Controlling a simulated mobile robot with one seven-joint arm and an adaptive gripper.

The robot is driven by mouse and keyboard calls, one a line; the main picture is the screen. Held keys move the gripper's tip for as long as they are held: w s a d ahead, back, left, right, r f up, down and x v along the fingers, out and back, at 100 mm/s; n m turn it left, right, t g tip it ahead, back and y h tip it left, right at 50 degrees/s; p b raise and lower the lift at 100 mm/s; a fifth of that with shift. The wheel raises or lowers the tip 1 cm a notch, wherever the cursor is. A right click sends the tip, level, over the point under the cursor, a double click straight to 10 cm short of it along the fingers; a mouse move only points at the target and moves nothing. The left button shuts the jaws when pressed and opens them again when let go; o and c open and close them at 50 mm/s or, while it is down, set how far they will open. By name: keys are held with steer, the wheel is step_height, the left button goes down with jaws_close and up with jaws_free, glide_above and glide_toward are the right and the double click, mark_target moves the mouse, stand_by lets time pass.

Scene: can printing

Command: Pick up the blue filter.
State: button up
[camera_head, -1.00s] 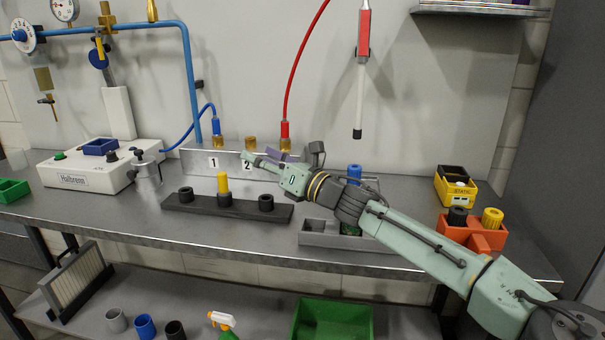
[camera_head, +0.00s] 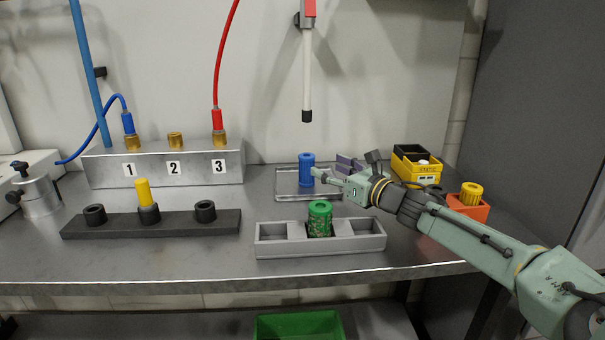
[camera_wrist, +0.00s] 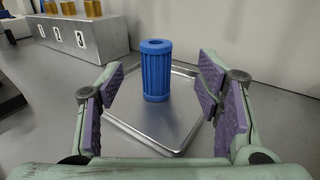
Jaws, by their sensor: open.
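The blue filter (camera_head: 306,169) is a ribbed cylinder standing upright on a shallow metal tray (camera_head: 285,190) at the back of the bench. In the wrist view the blue filter (camera_wrist: 156,72) stands ahead of my gripper, between the lines of its two purple-padded fingers. My gripper (camera_head: 330,172) is just right of the filter in the head view. In the wrist view my gripper (camera_wrist: 160,115) is open and empty, with the tray's metal surface (camera_wrist: 150,120) showing between the fingers. I see no contact with the filter.
A green filter (camera_head: 320,217) stands in a grey holder (camera_head: 275,250) in front of the tray. A black rack (camera_head: 180,225) with a yellow piece is at left, before a numbered metal block (camera_head: 200,178). A white-and-black rod (camera_head: 307,75) hangs above. Yellow bins (camera_head: 415,175) stand right.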

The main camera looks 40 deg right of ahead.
mark_target(312, 160)
steer(key=w, duration=0.3)
steer(key=shift+w+a+r+p, duration=0.1)
steer(key=shift+w+p, duration=0.1)
steer(key=shift+p, duration=0.2)
steer(key=w, duration=0.1)
steer(key=w+p, duration=0.1)
steer(key=w, duration=0.1)
steer(key=w+p, duration=0.1)
steer(key=shift+w+a, duration=0.35)
steer(key=shift+w, duration=0.05)
steer(key=shift+w+p, duration=0.3)
steer(key=shift+w, duration=0.05)
steer(key=c, duration=1.4)
